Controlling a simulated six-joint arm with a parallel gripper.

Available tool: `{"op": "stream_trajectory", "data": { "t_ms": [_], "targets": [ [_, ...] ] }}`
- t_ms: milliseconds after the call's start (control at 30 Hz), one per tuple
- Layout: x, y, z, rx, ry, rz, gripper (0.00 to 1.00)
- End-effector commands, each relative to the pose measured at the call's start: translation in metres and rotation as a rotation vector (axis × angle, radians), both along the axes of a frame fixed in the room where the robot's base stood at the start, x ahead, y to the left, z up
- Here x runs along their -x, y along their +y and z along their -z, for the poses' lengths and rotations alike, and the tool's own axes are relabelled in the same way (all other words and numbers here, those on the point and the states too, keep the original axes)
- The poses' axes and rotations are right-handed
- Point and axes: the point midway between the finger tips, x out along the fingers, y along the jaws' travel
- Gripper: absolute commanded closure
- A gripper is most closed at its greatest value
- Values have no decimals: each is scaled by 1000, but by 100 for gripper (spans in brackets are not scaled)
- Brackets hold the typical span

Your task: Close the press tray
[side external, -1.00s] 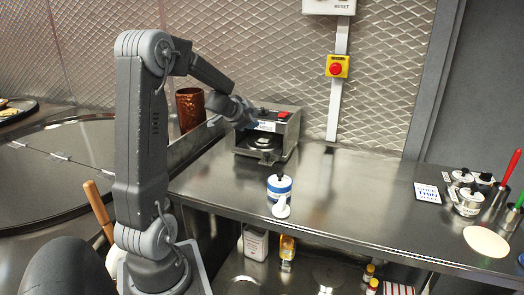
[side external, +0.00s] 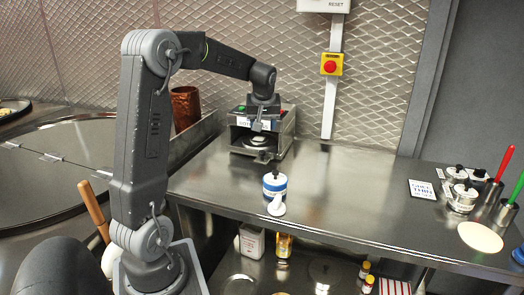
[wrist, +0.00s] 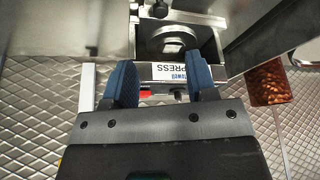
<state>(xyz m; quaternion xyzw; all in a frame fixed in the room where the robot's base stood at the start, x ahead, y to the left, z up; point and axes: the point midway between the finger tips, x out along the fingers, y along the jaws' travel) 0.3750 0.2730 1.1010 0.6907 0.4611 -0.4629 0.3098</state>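The press (side external: 286,138) is a steel box at the back of the counter, with a green and a red button on top and a "PRESS" label on its front. Its tray (side external: 258,158) with a round plate shows low at the open front and seems to stick out a little; how far I cannot tell. In the wrist view, the tray (wrist: 205,50) lies beyond the label, with a round piece on it. My gripper (side external: 258,126) points down just in front of the press's upper front. In the wrist view, its blue fingers (wrist: 158,66) are apart with nothing between them.
A blue-and-white tub (side external: 275,186) with a white scoop stands in front of the press. A copper cup (side external: 186,106) is behind left. Small pots (side external: 463,195), a card (side external: 422,189) and a flatbread disc (side external: 480,236) lie at the right. The middle counter is clear.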

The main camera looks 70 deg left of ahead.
Motion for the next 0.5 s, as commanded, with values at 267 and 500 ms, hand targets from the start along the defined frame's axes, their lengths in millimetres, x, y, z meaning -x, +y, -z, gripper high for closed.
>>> {"op": "stream_trajectory", "data": {
  "t_ms": [267,500],
  "targets": [
    [-6,19,49,1,5,-1,48],
    [-13,36,92,-1,2,-2,48]
  ]
}}
